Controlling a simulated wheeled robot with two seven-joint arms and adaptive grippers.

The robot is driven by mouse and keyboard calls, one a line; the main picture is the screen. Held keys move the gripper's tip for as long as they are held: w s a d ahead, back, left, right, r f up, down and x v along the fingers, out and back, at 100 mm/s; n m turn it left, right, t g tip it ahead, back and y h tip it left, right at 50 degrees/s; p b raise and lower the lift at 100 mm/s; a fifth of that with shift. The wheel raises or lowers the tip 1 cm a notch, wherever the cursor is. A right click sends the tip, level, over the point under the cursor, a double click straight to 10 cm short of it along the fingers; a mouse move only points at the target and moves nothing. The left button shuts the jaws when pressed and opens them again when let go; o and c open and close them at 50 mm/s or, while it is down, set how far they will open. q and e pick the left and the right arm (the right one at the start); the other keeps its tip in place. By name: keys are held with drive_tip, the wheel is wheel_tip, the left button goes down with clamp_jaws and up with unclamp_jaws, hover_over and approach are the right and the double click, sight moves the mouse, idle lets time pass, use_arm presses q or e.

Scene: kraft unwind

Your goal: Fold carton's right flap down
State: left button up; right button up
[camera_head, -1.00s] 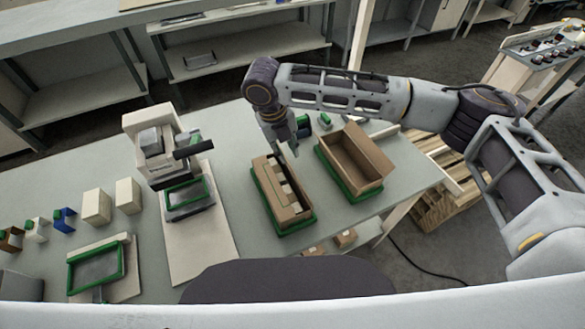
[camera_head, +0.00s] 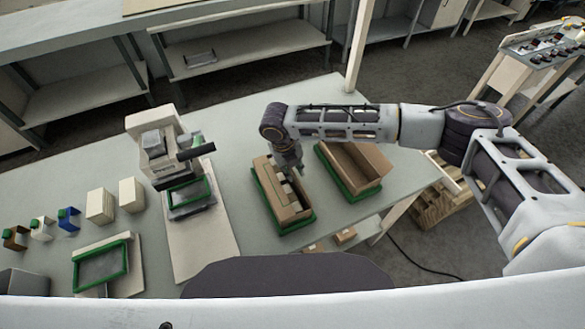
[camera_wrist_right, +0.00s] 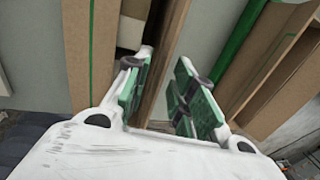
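The brown carton (camera_head: 268,196) sits in a green-rimmed tray (camera_head: 290,230) on the table, with its top partly open and pale items inside. My right gripper (camera_head: 292,172) is at the carton's far right side and partly hides it. In the right wrist view the gripper (camera_wrist_right: 160,95) is open, its green-padded fingers apart. A cardboard edge (camera_wrist_right: 163,50) of the carton runs up between the fingers, nearer the left one; I cannot tell whether they touch. A broad cardboard panel (camera_wrist_right: 90,60) with a green line lies left of the fingers. My left gripper is not in view.
A second, open carton (camera_head: 352,168) in a green frame stands close to the right. A machine (camera_head: 155,145) on a pale board stands to the left. White boxes (camera_head: 100,205) and a green-framed pad (camera_head: 100,265) are further left. The table's right edge is near the second carton.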

clamp_jaws()
drive_tip(key=shift+s+a+f+h, duration=0.1)
drive_tip(key=shift+a+h, duration=0.1)
drive_tip(key=shift+h, duration=0.2)
idle(0.4)
drive_tip(key=shift+s+a+f+t+h, duration=0.2)
drive_tip(key=shift+a+t+h, duration=0.2)
drive_tip(key=shift+h, duration=0.5)
drive_tip(key=shift+s+a+f+t+h, duration=0.15)
drive_tip(key=shift+a+t+h, duration=0.2)
drive_tip(key=shift+h, duration=0.55)
drive_tip(key=shift+s+a+f+t+h, duration=0.1)
drive_tip(key=shift+a+f+t+h, duration=0.25)
drive_tip(key=shift+h, duration=0.55)
drive_tip(key=shift+r+t+h, duration=0.1)
drive_tip(key=shift+t+h, duration=0.2)
unclamp_jaws()
